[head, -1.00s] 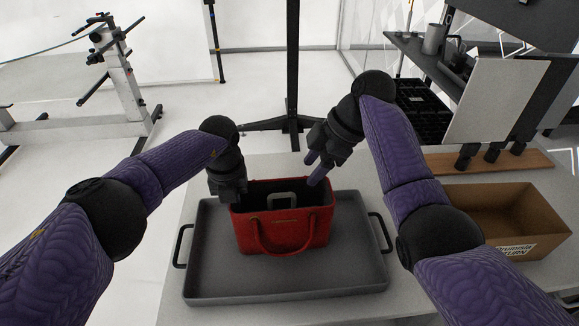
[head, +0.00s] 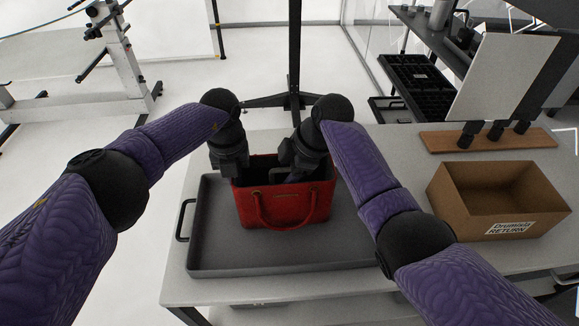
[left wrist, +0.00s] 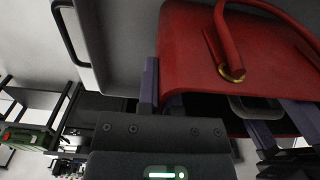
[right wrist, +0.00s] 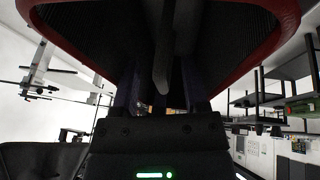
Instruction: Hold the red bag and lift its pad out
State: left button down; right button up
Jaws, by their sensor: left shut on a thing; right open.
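The red bag (head: 285,208) stands upright on the grey tray, its handle loop hanging over its front. My left gripper (head: 233,176) is shut on the bag's left side wall; the left wrist view shows its purple fingers (left wrist: 161,90) at the red wall (left wrist: 190,50). My right gripper (head: 297,172) reaches down into the bag's opening. In the right wrist view its open fingers (right wrist: 163,85) stand on either side of a grey upright part of the pad (right wrist: 163,45). The left wrist view shows part of the grey pad handle (left wrist: 252,106). The rest of the pad is hidden.
The grey tray (head: 215,255) lies on a pale table (head: 400,160). An open cardboard box (head: 462,215) stands at right, with a wooden board (head: 490,140) behind it. Bare table shows between tray and box.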

jog(key=shift+c, duration=0.2)
grip_shut()
jog(key=shift+w+d+r, duration=0.1)
jog(key=shift+r, duration=4.05)
notch_tip(320, 180, up, 8)
jog(key=shift+r, duration=0.15)
